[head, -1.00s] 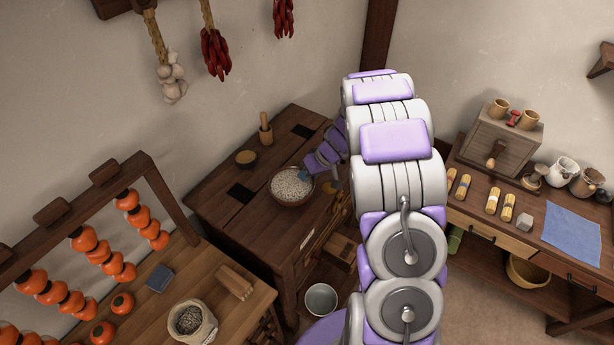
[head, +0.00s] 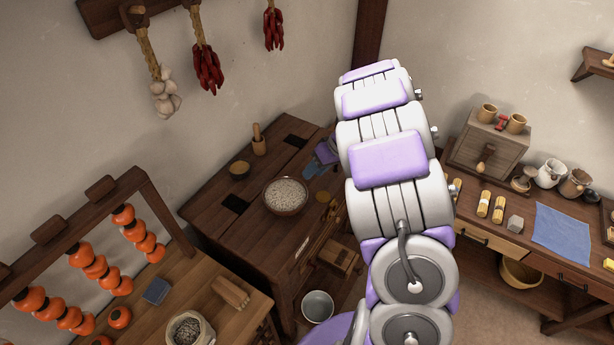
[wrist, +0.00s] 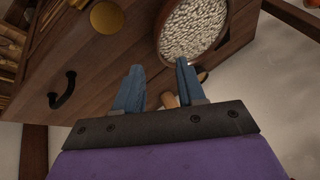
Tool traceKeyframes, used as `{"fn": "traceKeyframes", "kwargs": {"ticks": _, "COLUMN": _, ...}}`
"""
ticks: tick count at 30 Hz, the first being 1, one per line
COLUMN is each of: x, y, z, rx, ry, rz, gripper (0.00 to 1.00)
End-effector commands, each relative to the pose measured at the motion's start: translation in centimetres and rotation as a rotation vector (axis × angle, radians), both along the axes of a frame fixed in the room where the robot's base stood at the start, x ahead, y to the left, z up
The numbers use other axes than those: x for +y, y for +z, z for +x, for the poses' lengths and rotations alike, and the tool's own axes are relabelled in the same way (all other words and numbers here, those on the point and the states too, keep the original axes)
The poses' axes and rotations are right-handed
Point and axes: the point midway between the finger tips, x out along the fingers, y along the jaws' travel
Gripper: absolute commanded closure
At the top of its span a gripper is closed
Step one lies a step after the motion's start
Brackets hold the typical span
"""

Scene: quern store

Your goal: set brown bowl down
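The brown bowl (head: 286,210), filled with pale grains, stands upright on the dark wooden chest top (head: 232,232). In the wrist view the bowl (wrist: 222,43) is at the top, beyond the fingertips and partly cut off by the frame. My gripper (wrist: 159,64) has its two blue fingers apart with nothing between their tips. In the head view my gripper (head: 312,169) is just behind and right of the bowl, apart from it; my arm hides part of the wrist.
Dark square patches mark the chest top. A metal bucket (head: 317,306) stands below. A rack of orange fruit (head: 90,265) is at left, a side table (head: 480,238) at right.

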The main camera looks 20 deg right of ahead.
Motion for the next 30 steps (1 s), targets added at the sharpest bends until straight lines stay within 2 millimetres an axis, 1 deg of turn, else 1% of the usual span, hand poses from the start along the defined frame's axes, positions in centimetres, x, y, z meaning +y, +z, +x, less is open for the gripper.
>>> {"fn": "traceKeyframes", "kwargs": {"ticks": 1, "x": -0.4, "y": 0.8, "z": -0.2, "rx": 0.000, "ry": -0.001, "rz": -0.001, "gripper": 0.60}}
{"fn": "traceKeyframes", "kwargs": {"ticks": 4, "x": -0.8, "y": 1.6, "z": -0.5, "rx": 0.001, "ry": -0.001, "rz": 0.002, "gripper": 0.60}}
{"fn": "traceKeyframes", "kwargs": {"ticks": 11, "x": -1.1, "y": 2.2, "z": -0.7, "rx": 0.000, "ry": -0.001, "rz": 0.000, "gripper": 0.60}}
{"fn": "traceKeyframes", "kwargs": {"ticks": 14, "x": -1.0, "y": 3.0, "z": 0.2, "rx": -0.043, "ry": -0.006, "rz": -0.017, "gripper": 0.60}}
{"fn": "traceKeyframes", "kwargs": {"ticks": 16, "x": -1.2, "y": 4.4, "z": 1.7, "rx": -0.116, "ry": -0.018, "rz": -0.054, "gripper": 0.60}}
{"fn": "traceKeyframes", "kwargs": {"ticks": 17, "x": -1.2, "y": 5.2, "z": 2.6, "rx": -0.157, "ry": -0.026, "rz": -0.075, "gripper": 0.60}}
{"fn": "traceKeyframes", "kwargs": {"ticks": 20, "x": -1.8, "y": 8.6, "z": 5.4, "rx": -0.315, "ry": -0.066, "rz": -0.168, "gripper": 0.60}}
{"fn": "traceKeyframes", "kwargs": {"ticks": 21, "x": -2.2, "y": 10.4, "z": 6.6, "rx": -0.384, "ry": -0.089, "rz": -0.215, "gripper": 0.60}}
{"fn": "traceKeyframes", "kwargs": {"ticks": 23, "x": -2.9, "y": 13.0, "z": 7.9, "rx": -0.475, "ry": -0.129, "rz": -0.283, "gripper": 0.60}}
{"fn": "traceKeyframes", "kwargs": {"ticks": 24, "x": -3.5, "y": 14.8, "z": 8.4, "rx": -0.527, "ry": -0.159, "rz": -0.333, "gripper": 0.60}}
{"fn": "traceKeyframes", "kwargs": {"ticks": 27, "x": -4.9, "y": 18.7, "z": 8.9, "rx": -0.627, "ry": -0.241, "rz": -0.445, "gripper": 0.60}}
{"fn": "traceKeyframes", "kwargs": {"ticks": 30, "x": -6.4, "y": 22.3, "z": 8.2, "rx": -0.691, "ry": -0.334, "rz": -0.554, "gripper": 0.60}}
